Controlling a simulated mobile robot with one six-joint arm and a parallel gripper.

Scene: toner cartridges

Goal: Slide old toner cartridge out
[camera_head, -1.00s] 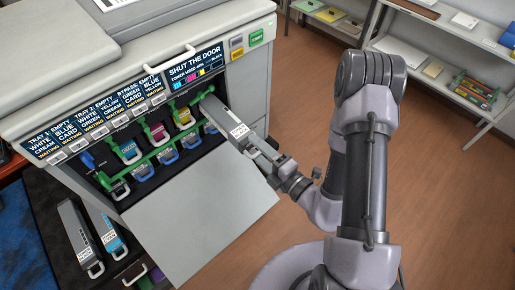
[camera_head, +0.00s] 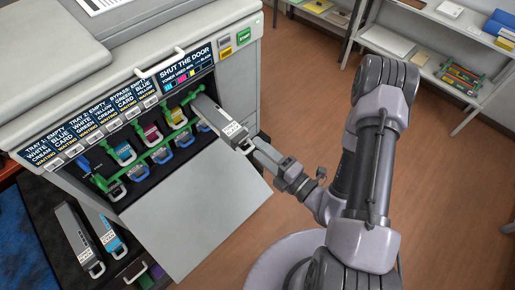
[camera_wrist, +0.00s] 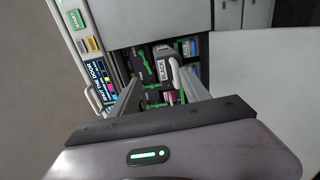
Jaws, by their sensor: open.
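The old toner cartridge (camera_head: 221,120) is a long grey block with a white label and a pale loop handle. It sticks out of the rightmost upper slot of the printer, over the lowered door, with its inner end hidden in the slot. In the wrist view the cartridge (camera_wrist: 163,52) shows end-on, its label reading black, with the handle between the fingers in the picture. My gripper (camera_head: 258,151) is open and empty, just outside the handle end and in line with it. Its two fingers (camera_wrist: 160,85) are spread in the wrist view.
The printer's lowered door (camera_head: 195,205) lies below the slots. Several coloured cartridges (camera_head: 150,133) with green levers sit left of the grey one. Two cartridges (camera_head: 88,235) lie on a dark surface at lower left. Open floor (camera_head: 300,115) and shelves (camera_head: 440,60) are on the right.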

